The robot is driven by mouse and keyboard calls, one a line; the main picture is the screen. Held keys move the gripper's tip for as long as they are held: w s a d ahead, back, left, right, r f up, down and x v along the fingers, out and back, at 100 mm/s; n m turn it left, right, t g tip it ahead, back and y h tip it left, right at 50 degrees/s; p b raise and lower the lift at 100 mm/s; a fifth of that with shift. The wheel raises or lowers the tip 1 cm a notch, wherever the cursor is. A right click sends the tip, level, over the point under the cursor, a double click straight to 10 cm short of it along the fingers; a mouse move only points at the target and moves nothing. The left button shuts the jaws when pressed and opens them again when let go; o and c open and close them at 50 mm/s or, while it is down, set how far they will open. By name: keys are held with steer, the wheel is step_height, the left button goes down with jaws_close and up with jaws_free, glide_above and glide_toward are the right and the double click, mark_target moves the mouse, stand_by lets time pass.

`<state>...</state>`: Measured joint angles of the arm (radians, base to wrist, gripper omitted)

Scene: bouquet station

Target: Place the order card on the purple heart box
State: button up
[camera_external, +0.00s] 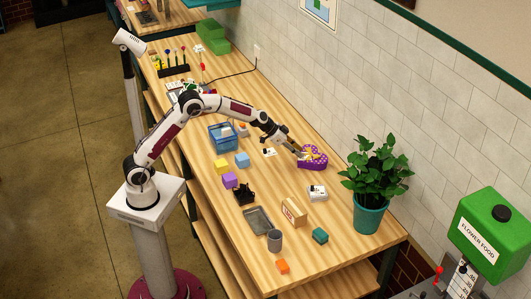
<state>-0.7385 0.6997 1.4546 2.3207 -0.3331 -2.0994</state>
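The purple heart box (318,162) lies on the wooden table near the wall side, with something yellowish on its top. My gripper (301,154) is at the left edge of the heart box, pointing down and right towards it. Its fingers are too small to tell whether they are open or shut, or hold anything. A small white card with dark marks (269,152) lies flat on the table left of the heart box, below my wrist. I cannot read it, so I cannot tell for sure whether it is the order card.
A white item with dark print (317,193) sits in front of the heart box. A potted plant (368,212) stands to the right. A blue basket (222,138), coloured blocks, a grey tray (257,221) and a grey cup (275,240) are spread over the table.

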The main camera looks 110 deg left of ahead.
steer(key=v, duration=1.2)
stand_by(0.3)
stand_by(0.7)
steer(key=w+d+r+t+y, duration=0.25)
steer(key=d+r, duration=0.45)
steer(key=r, duration=0.5)
steer(key=s+d+r+y, duration=0.2)
steer(key=s+d+r, duration=0.35)
steer(key=d, duration=0.25)
steer(key=s+d+f+m+g+h, duration=0.2)
steer(key=s+d+f+h, duration=0.2)
steer(key=s+d, duration=0.9)
steer(key=s+d+f+m+g+h, duration=0.2)
steer(key=s+d+f, duration=0.7)
steer(key=s+d, duration=0.5)
steer(key=shift+s+d+f+g+h, duration=0.35)
steer(key=shift+d+g+h, duration=0.25)
steer(key=shift+h, duration=0.45)
